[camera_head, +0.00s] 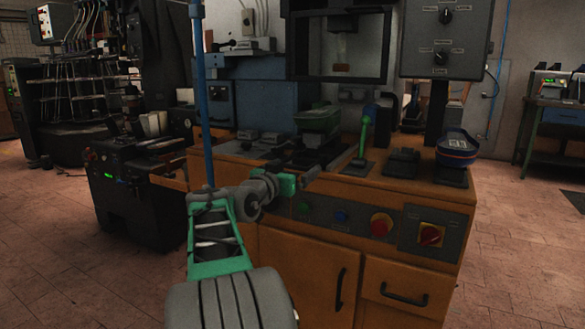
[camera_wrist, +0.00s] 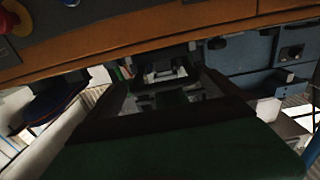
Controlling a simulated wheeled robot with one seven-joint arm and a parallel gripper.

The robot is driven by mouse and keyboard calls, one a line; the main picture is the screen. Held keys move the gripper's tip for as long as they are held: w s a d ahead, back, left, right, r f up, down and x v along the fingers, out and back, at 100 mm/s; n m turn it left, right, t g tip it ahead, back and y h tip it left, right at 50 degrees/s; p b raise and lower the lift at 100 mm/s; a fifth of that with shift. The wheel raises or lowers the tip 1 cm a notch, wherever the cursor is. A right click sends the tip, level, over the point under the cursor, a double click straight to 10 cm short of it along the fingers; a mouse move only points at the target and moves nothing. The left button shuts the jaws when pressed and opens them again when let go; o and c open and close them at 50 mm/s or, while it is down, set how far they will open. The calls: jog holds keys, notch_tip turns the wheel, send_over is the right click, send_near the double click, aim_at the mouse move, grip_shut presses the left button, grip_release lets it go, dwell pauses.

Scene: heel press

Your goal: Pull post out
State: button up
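My gripper (camera_head: 318,160) is at the front edge of the press bench, level with its top, just before the dark fixture under the green shoe-shaped form (camera_head: 318,118). In the wrist view, the two dark fingers of my gripper (camera_wrist: 163,85) stand apart, with nothing held between them. A dark and grey fixture (camera_wrist: 165,72) shows beyond the gap. I cannot tell for sure which part is the post.
The orange cabinet (camera_head: 300,255) has a front panel with knobs, including a red one (camera_head: 382,223). A blue-and-dark shoe-like piece (camera_head: 458,147) sits on the right of the bench. A framed press head (camera_head: 341,45) hangs above. Open floor lies right of the cabinet.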

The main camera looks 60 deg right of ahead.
jog(key=shift+a+r, duration=0.1)
jog(key=shift+a, duration=0.1)
jog(key=a+p, duration=0.1)
jog(key=a, duration=0.6)
jog(key=shift+s+a, duration=0.15)
